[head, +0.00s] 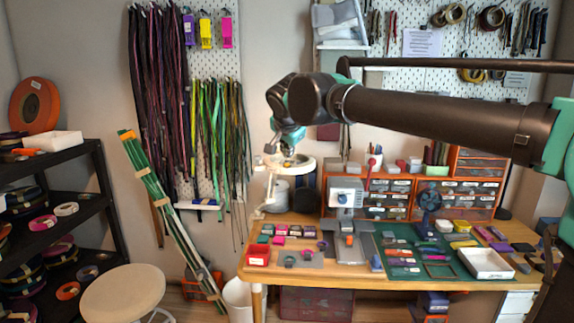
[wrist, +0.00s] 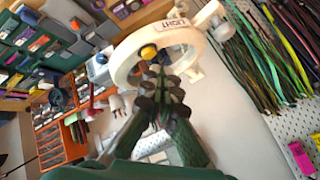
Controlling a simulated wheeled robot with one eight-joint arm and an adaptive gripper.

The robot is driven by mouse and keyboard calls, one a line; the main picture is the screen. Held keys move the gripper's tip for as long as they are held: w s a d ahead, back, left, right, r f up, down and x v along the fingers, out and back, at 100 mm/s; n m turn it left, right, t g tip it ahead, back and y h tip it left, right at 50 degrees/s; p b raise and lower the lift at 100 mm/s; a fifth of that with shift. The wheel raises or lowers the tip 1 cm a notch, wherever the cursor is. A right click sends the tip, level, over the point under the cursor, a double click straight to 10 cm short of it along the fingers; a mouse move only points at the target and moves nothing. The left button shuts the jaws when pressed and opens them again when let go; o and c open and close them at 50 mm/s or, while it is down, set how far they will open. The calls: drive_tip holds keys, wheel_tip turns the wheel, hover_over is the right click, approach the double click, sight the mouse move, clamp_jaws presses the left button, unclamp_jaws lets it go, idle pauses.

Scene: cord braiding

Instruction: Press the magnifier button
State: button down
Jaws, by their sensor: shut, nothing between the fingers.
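The magnifier (head: 306,163) is a white ring lamp on a stand at the left end of the workbench in the head view. In the wrist view its ring (wrist: 121,68) fills the upper middle, with an arm lettered "LIGHT" (wrist: 179,22) at its upper right. A small yellow round part (wrist: 148,52) shows within the ring's outline; I cannot tell whether it is the button. My gripper (wrist: 160,82) is shut and empty, its fingertips in front of the ring's lower part. In the head view my gripper (head: 288,150) is at the magnifier, partly hidden; contact is unclear.
Orange drawer units (head: 455,198) stand along the back of the workbench (head: 300,272). A grey machine (head: 346,215) stands right of the magnifier. Hanging cords (head: 215,125) are close on the left. A stool (head: 122,292) stands at the front left.

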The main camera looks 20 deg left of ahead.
sight(287, 164)
drive_tip(key=shift+f, duration=0.15)
drive_tip(key=shift+f, duration=0.25)
drive_tip(key=shift+f, duration=0.35)
idle(0.9)
idle(0.4)
drive_tip(key=shift+r, duration=0.8)
drive_tip(key=shift+r, duration=2.5)
